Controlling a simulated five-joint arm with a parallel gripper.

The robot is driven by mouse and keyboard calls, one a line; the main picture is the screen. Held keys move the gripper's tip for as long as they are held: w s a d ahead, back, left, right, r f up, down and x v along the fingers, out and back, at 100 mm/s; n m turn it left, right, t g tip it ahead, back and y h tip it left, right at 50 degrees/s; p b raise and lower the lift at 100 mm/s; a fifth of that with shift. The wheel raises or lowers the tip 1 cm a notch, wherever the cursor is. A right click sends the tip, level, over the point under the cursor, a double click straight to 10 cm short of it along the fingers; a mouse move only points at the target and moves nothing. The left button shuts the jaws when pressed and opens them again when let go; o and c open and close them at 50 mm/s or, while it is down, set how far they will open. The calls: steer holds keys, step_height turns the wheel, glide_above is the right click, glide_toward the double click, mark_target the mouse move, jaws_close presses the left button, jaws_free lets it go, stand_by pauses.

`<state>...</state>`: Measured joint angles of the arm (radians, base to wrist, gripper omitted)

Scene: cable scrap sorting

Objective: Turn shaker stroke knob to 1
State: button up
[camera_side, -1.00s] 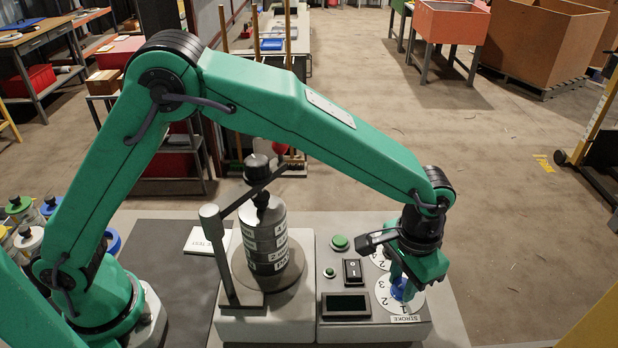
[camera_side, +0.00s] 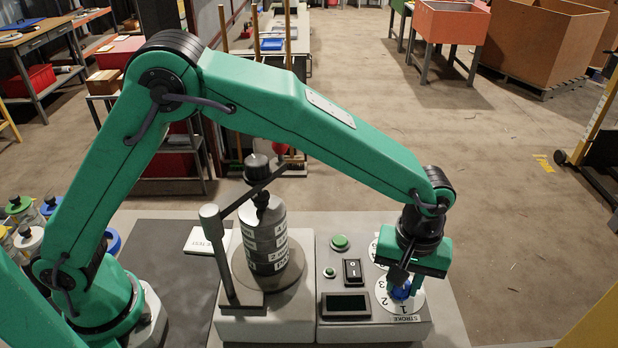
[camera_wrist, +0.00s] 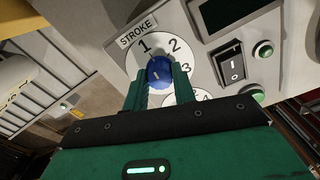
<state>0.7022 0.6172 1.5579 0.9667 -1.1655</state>
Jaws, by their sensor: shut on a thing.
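The blue stroke knob (camera_side: 401,291) sits on a white dial (camera_side: 414,303) at the front right of the control panel. In the wrist view the knob (camera_wrist: 159,71) is between my two green fingers, and the dial (camera_wrist: 137,60) shows 1, 2 and 3 beside the STROKE label (camera_wrist: 138,31). My gripper (camera_wrist: 160,80) is shut on the knob from above; it also shows in the side view (camera_side: 402,286). A short pale mark shows on the knob's top, but I cannot tell for sure which number it points to.
A second white dial (camera_wrist: 190,95) lies close by, partly hidden by my gripper. The panel also has a black rocker switch (camera_side: 352,270), green buttons (camera_side: 340,242) and a dark display (camera_side: 346,304). A sieve stack (camera_side: 266,240) under a clamp bar stands to the left.

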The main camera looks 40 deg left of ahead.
steer(key=shift+r+n, duration=0.1)
steer(key=shift+n, duration=0.4)
steer(key=o, duration=1)
steer(key=shift+r, duration=0.1)
steer(key=shift+r, duration=3.8)
